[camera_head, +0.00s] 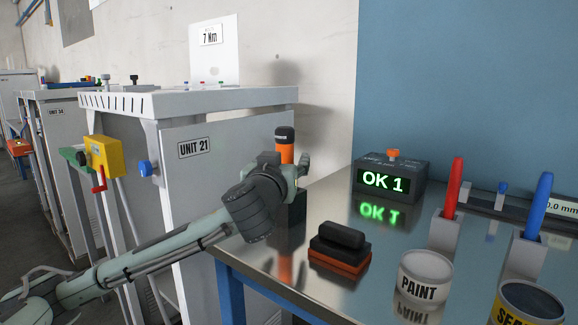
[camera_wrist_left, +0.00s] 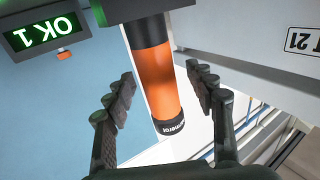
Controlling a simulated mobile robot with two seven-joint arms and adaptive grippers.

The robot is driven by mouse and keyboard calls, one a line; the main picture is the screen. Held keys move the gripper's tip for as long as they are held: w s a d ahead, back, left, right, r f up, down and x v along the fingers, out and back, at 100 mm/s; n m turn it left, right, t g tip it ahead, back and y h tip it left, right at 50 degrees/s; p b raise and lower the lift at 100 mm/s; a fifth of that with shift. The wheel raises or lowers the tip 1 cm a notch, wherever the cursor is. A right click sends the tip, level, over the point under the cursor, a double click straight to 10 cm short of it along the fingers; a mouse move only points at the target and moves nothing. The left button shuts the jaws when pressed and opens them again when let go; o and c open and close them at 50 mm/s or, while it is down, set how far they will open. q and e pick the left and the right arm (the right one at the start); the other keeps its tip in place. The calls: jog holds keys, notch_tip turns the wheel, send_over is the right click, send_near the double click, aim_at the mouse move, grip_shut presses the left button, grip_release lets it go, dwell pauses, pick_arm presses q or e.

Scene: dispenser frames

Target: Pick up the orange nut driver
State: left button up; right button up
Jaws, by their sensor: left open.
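The orange nut driver (camera_head: 285,153) stands upright at the table's left edge, with a black cap on top. Its lower part is hidden behind my left gripper (camera_head: 290,172) in the head view, and a dark block (camera_head: 291,217) shows below. In the left wrist view, the nut driver (camera_wrist_left: 155,75) lies between the two spread fingers of my left gripper (camera_wrist_left: 160,83), with visible gaps on both sides. The left gripper is open and holds nothing. My right gripper is not in view.
A grey box reading "OK 1" (camera_head: 388,182) stands behind on the metal table (camera_head: 316,206). A black and orange block (camera_head: 340,248), a paint can (camera_head: 424,278), and red (camera_head: 453,188) and blue (camera_head: 538,205) markers in holders stand to the right. The Unit 21 cabinet (camera_head: 222,190) is close on the left.

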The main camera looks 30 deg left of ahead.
pick_arm(q)
jog(key=shift+w+a, duration=0.1)
jog(key=shift+w, duration=0.1)
jog(key=shift+s, duration=0.1)
jog(key=shift+c, duration=0.4)
grip_shut()
jog(key=shift+r, duration=0.15)
